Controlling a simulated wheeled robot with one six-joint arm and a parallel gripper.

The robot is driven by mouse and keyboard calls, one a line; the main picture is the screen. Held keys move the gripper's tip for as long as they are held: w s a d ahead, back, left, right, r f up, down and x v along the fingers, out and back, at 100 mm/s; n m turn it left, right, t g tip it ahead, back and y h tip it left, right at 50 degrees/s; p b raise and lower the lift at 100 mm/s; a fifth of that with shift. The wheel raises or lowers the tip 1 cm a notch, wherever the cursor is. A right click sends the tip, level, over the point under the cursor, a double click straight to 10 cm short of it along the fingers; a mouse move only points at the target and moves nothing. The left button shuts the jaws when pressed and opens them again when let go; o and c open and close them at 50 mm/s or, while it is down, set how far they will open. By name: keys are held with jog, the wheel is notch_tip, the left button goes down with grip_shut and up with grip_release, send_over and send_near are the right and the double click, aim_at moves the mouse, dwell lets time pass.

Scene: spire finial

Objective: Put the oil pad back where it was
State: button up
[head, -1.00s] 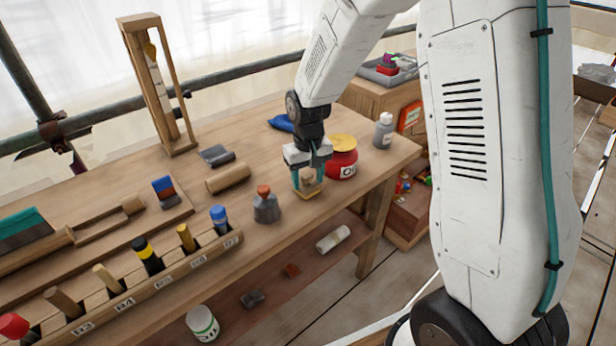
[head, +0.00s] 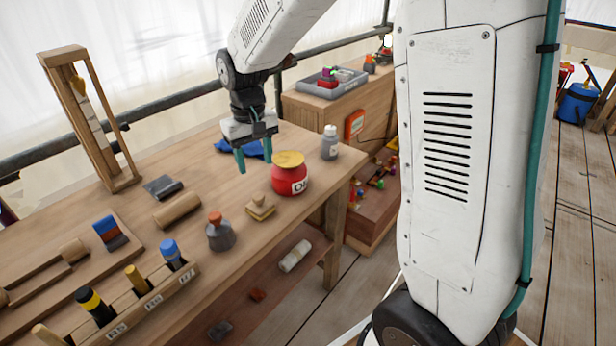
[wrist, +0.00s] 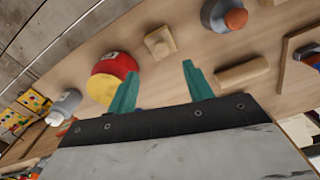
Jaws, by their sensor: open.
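The oil pad (head: 260,208), a small tan block with a knob on top, rests on the workbench near its front edge. It stands just left of the red oil pot (head: 290,176) with a yellow lid, apart from it. The pad also shows in the wrist view (wrist: 160,42), beyond the fingertips, beside the red pot (wrist: 112,74). My gripper (head: 255,166) is open and empty, raised above the bench behind the pad. Its two teal fingers (wrist: 158,80) hold nothing.
A grey bottle with an orange stopper (head: 220,231) stands left of the pad. A wooden roll (head: 177,209), a blue cloth (head: 240,147) and a small grey bottle (head: 329,143) are also on the bench. A labelled tool rack (head: 150,302) lines the front.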

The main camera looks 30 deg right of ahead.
jog(key=s+d+r, duration=0.2)
jog(key=s+r, duration=0.7)
jog(key=s, duration=0.6)
jog(key=s+d+t, duration=0.1)
jog(key=s, duration=1.3)
jog(key=shift+r+m, duration=0.3)
jog(key=shift+r, duration=0.1)
